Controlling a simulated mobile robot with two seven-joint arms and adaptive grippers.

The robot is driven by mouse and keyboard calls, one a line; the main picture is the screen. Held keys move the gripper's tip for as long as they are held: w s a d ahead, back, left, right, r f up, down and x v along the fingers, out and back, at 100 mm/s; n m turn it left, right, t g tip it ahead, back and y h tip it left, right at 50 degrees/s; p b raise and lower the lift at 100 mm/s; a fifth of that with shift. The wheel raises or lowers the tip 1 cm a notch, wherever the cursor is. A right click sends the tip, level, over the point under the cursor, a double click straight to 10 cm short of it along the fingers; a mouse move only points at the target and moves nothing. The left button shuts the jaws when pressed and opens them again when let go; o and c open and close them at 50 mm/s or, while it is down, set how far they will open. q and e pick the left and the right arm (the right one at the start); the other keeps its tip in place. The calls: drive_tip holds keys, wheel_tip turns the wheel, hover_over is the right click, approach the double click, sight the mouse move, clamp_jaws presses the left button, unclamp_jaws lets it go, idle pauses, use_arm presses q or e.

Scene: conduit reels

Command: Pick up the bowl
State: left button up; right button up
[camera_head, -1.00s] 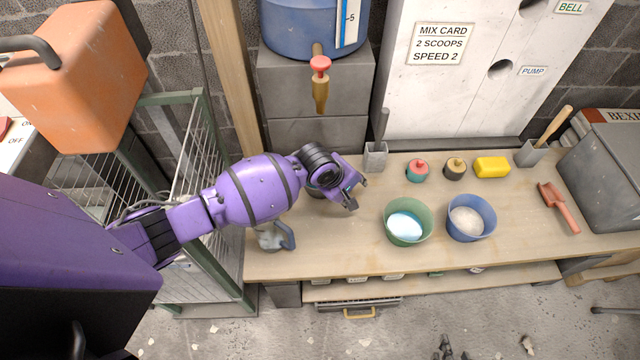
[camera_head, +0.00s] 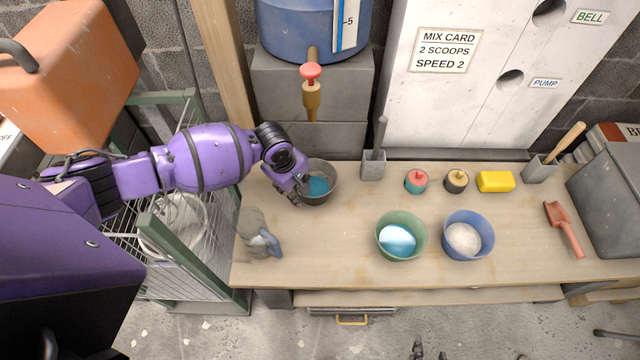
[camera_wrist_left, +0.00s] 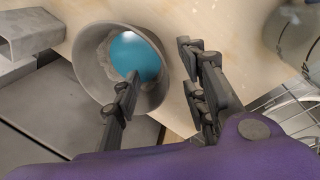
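A grey bowl (camera_head: 325,197) with blue contents stands upright at the back left of the workbench. It also shows in the left wrist view (camera_wrist_left: 90,65). My left gripper (camera_head: 299,194) is at the bowl's left side. In the left wrist view my left gripper (camera_wrist_left: 160,64) is open, with one finger over the bowl's opening and the other outside the rim. The near wall lies between the fingers; I cannot tell whether they touch it. Dark tips at the head view's bottom edge seem to be my right gripper (camera_head: 429,350), mostly out of frame.
A green bowl (camera_head: 386,240) and a blue bowl (camera_head: 484,240) stand to the right. A clear jug (camera_head: 256,238) is at the front left.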

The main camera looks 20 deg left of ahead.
sight(313, 186)
use_arm(q)
drive_tip(key=x, duration=0.2)
drive_tip(key=b+x, duration=0.1)
drive_tip(key=x, duration=0.4)
drive_tip(key=shift+w+d+f+b, duration=0.2)
drive_tip(key=shift+w+f+b, duration=0.1)
drive_tip(key=shift+w, duration=0.05)
drive_tip(key=shift+c, duration=0.4)
clamp_jaws()
drive_tip(key=shift+w+r, duration=0.1)
